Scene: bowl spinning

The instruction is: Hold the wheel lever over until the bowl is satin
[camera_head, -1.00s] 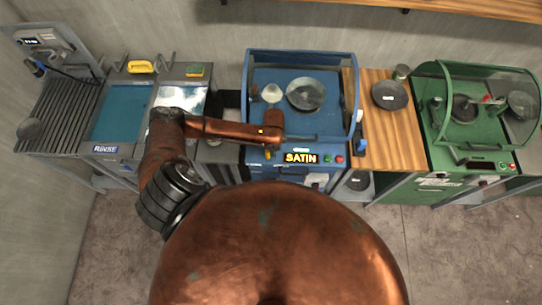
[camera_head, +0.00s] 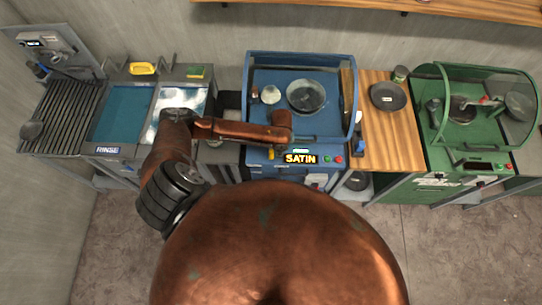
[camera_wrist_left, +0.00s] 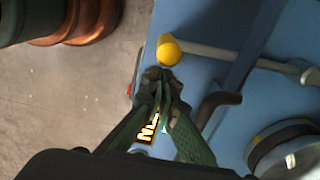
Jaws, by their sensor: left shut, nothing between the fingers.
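The blue wheel machine (camera_head: 325,131) stands at centre in the head view, with a grey metal bowl (camera_head: 306,96) inside its clear hood. The lit sign (camera_head: 300,159) on its front reads SATIN, with a green bar above it. The lever's yellow knob (camera_head: 271,154) shows at the front left; in the left wrist view the yellow knob (camera_wrist_left: 168,52) tops a pale rod. My left gripper (camera_wrist_left: 159,82) is shut and empty, its fingertips close beside the knob; I cannot tell whether they touch. My arm hides it in the head view. My right gripper is out of view.
A sink marked RINSE (camera_head: 120,117) and a draining rack (camera_head: 63,116) stand at left. A wooden counter (camera_head: 391,143) with a dark dish (camera_head: 388,96) lies right of the blue machine. A green hooded machine (camera_head: 458,142) stands farther right.

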